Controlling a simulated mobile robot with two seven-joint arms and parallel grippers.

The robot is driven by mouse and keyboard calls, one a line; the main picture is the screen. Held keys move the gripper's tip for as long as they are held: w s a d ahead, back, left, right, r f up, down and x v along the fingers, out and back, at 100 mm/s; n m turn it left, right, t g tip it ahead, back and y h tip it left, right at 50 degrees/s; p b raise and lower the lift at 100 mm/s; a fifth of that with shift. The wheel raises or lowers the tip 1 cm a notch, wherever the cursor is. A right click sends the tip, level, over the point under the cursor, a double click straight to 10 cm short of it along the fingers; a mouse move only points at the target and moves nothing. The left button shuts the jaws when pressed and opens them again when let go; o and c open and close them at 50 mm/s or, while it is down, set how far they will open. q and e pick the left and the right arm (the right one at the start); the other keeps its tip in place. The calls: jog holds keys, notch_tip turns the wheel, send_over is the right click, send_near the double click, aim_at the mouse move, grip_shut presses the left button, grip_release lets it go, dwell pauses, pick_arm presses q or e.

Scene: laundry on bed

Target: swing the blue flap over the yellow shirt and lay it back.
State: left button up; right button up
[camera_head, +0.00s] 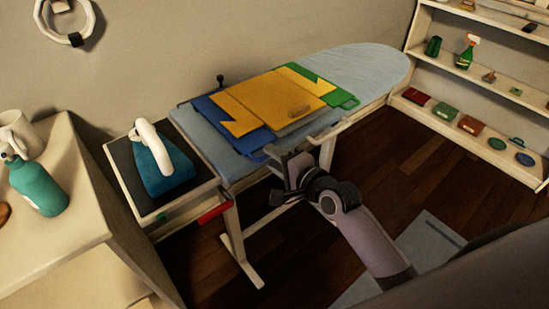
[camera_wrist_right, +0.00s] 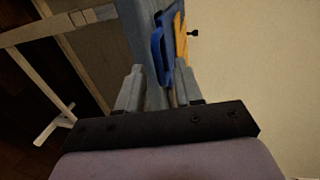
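A yellow shirt (camera_head: 265,98) lies spread on a folding board on the ironing board. The blue flap (camera_head: 248,142) lies flat at the board's left and near side, partly under the shirt. A blue loop-like edge of it (camera_wrist_right: 157,58) shows in the right wrist view, just ahead of my fingers. My right gripper (camera_head: 279,172) is at the near edge of the ironing board, close to the blue flap's near corner. In the wrist view the right gripper's fingers (camera_wrist_right: 160,78) stand apart, with nothing clearly held. My left gripper is not in view.
The ironing board (camera_head: 370,62) carries a green flap (camera_head: 345,100) on the right. An iron (camera_head: 160,165) stands on the left rest. A cabinet (camera_head: 50,240) with a teal bottle (camera_head: 38,187) is at left; shelves (camera_head: 470,75) stand at right. Dark floor (camera_head: 400,140) is open between.

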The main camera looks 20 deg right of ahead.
jog(key=shift+w+a, duration=0.1)
jog(key=shift+w, duration=0.05)
jog(key=shift+c, duration=0.4)
grip_shut()
jog(key=shift+f, duration=0.1)
dwell(0.9)
